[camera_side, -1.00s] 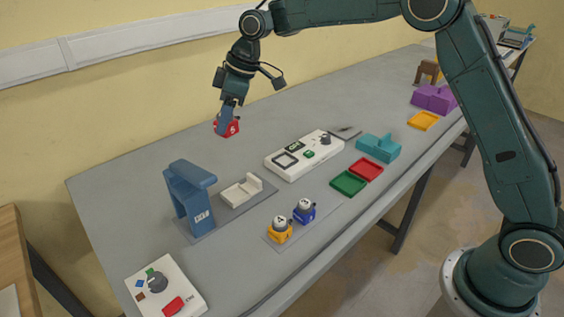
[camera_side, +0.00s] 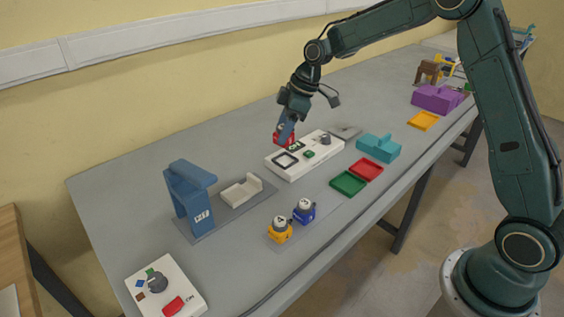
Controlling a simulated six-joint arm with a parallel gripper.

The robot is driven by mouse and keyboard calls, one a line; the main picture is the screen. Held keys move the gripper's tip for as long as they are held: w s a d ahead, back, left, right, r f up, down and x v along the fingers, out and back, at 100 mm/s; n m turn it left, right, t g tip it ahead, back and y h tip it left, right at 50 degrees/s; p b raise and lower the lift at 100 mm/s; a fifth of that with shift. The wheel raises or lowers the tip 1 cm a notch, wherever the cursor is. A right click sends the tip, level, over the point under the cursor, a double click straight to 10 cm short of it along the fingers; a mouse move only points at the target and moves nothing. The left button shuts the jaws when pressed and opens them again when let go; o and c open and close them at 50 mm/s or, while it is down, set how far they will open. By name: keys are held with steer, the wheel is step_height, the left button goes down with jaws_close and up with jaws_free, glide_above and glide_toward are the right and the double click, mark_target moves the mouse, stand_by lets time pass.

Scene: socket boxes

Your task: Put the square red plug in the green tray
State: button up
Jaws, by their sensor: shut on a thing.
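My gripper (camera_side: 285,131) is shut on the square red plug (camera_side: 279,139). The gripper partly hides the plug. It holds the plug near the back edge of the white socket box, and I cannot tell how high above the table it is. The green tray (camera_side: 348,183) is a shallow square tray near the table's front edge, to the right of and nearer than the plug. It looks empty.
A red tray (camera_side: 366,169) adjoins the green tray, with a teal block (camera_side: 378,147) behind it. The white socket box (camera_side: 304,156) lies between plug and trays. Blue (camera_side: 304,211) and yellow (camera_side: 280,231) pieces stand front left. A blue stand (camera_side: 190,195) rises at left.

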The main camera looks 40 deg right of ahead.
steer(key=s+d+f, duration=0.4)
steer(key=s+d, duration=0.2)
steer(key=s+d+f, duration=0.3)
steer(key=s+d, duration=0.4)
steer(key=shift+s+f+m, duration=0.2)
steer(key=shift+f+m, duration=0.2)
steer(key=shift+f, duration=0.15)
steer(key=shift+f, duration=2.75)
steer(key=shift+d+f, duration=0.1)
steer(key=o, duration=1.5)
steer(key=shift+o, duration=0.2)
